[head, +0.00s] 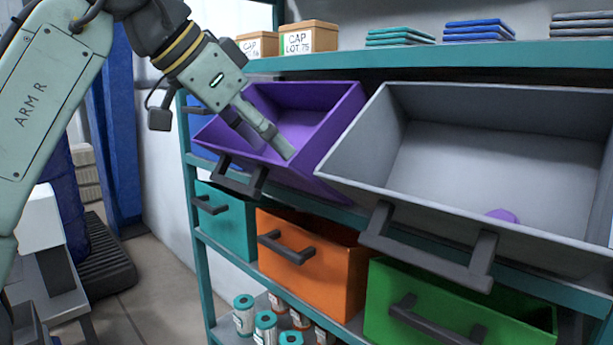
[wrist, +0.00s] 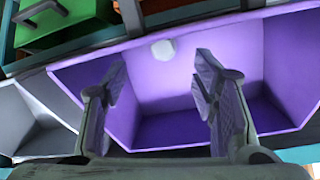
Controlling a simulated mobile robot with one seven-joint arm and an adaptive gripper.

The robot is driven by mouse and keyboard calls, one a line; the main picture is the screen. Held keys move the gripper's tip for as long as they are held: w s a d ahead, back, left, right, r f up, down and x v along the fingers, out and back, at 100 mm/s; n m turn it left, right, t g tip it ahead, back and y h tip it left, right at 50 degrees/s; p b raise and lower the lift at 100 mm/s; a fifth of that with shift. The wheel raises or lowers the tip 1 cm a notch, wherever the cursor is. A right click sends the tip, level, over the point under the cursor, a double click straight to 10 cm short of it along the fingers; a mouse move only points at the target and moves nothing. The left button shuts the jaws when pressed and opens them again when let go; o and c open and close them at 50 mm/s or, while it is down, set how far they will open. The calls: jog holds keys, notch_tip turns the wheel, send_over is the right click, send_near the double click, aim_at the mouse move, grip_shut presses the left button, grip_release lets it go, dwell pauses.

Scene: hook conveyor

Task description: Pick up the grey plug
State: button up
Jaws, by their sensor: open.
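The grey plug (wrist: 162,49) is a small pale grey, many-sided piece inside the purple bin (wrist: 285,62). In the wrist view it lies beyond my fingertips, roughly centred between them and near the bin's edge at the top of the picture. I cannot make it out in the head view. My gripper (wrist: 160,72) is open with nothing between its fingers. In the head view my gripper (head: 282,148) points down into the purple bin (head: 325,118), its fingers hiding part of the inside.
A tilted grey bin (head: 470,130) stands to the right, holding a purple piece (head: 503,215). Teal (head: 225,218), orange (head: 310,260) and green (head: 455,310) bins sit below. A shelf edge (head: 450,58) runs above the purple bin.

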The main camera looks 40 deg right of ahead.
jog(key=x, duration=0.8)
jog(key=shift+w+d+r+p, duration=0.2)
jog(key=shift+r+p, duration=0.1)
jog(key=shift+p, duration=0.05)
jog(key=c, duration=1)
jog(key=shift+r, duration=0.1)
jog(key=shift+c, duration=0.2)
